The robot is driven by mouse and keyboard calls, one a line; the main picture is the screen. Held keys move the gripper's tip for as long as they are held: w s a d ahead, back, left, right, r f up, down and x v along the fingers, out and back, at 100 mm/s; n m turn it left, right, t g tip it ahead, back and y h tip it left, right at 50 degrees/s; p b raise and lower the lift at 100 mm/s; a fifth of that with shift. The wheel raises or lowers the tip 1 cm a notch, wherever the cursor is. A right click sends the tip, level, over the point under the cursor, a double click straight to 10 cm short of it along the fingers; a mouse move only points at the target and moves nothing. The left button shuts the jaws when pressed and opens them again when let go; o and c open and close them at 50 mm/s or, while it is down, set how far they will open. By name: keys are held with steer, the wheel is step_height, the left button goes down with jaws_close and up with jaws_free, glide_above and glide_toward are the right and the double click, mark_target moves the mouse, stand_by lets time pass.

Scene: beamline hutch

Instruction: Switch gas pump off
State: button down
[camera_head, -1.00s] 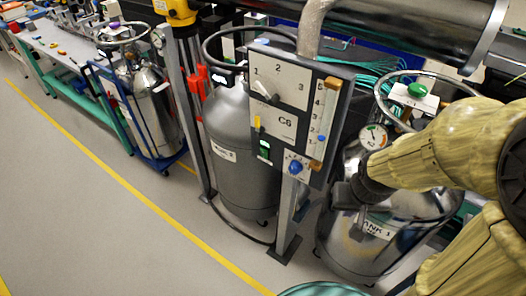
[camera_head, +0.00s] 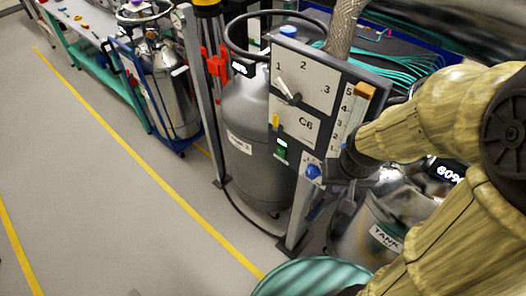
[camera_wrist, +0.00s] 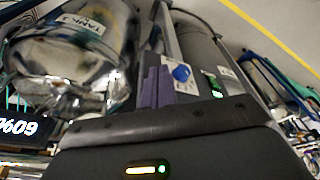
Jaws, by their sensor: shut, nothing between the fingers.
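The C6 control panel (camera_head: 302,128) stands on a post in the middle of the head view. It carries a green-lit rocker switch (camera_head: 281,148), a blue knob (camera_head: 313,171), a yellow switch (camera_head: 276,121) and a lever dial (camera_head: 290,93) numbered 1 to 3. No label readable here says which one is the gas pump's. In the wrist view my gripper's purple fingers (camera_wrist: 155,86) are together and empty, just left of the blue knob (camera_wrist: 181,73). The green switch (camera_wrist: 216,86) shows farther right. My forearm and wrist cover the panel's lower right in the head view.
A grey cylinder (camera_head: 246,140) stands behind the panel. The silver TANK vessel (camera_head: 385,226) is at right, under my arm. Another silver vessel (camera_head: 172,95) sits on a blue cart at left. Grey floor (camera_head: 110,190) with yellow lines is clear at front left.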

steer(key=shift+w+a, duration=0.25)
steer(key=shift+w, duration=0.15)
steer(key=a+f+n+g+h+b, duration=0.1)
steer(key=a+f+n+h+b, duration=0.15)
steer(key=f+h+b, duration=0.35)
steer(key=a+f+n+g+h+b, duration=0.25)
steer(key=f+b, duration=0.25)
steer(key=f, duration=0.3)
steer(key=w+a+f+n+t+h+b, duration=0.1)
steer(key=w+a+n+t+b, duration=0.1)
steer(key=a+t, duration=0.6)
steer(key=w+a+f+n+t+h+b, duration=0.2)
steer(key=w+a+t+b, duration=0.3)
steer(key=a+t, duration=0.3)
steer(key=a+n, duration=0.1)
steer(key=a, duration=0.2)
steer(key=shift+n+b, duration=0.3)
steer(key=shift+b, duration=0.1)
